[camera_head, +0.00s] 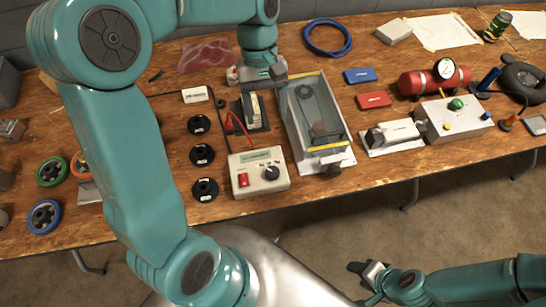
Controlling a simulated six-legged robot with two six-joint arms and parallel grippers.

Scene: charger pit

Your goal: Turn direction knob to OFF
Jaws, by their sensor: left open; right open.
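A beige control box (258,185) stands near the table's front edge, with a black rotary knob (271,172) on its top and a red switch (243,180) at its left. The knob's markings are too small to read. I cannot tell for sure that this is the direction knob. My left gripper (258,78) is open, behind the box and above the black fixture, apart from the knob. Its fingertips are small and partly hidden. My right gripper (368,270) is open and empty, low in front of the table, away from the box.
A clear-covered case (316,115) stands right of the box. A black fixture (251,110) with red leads is behind it. Several black discs (203,154) lie to its left. A box with a green button (456,104) and a red tank (434,80) are at the right.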

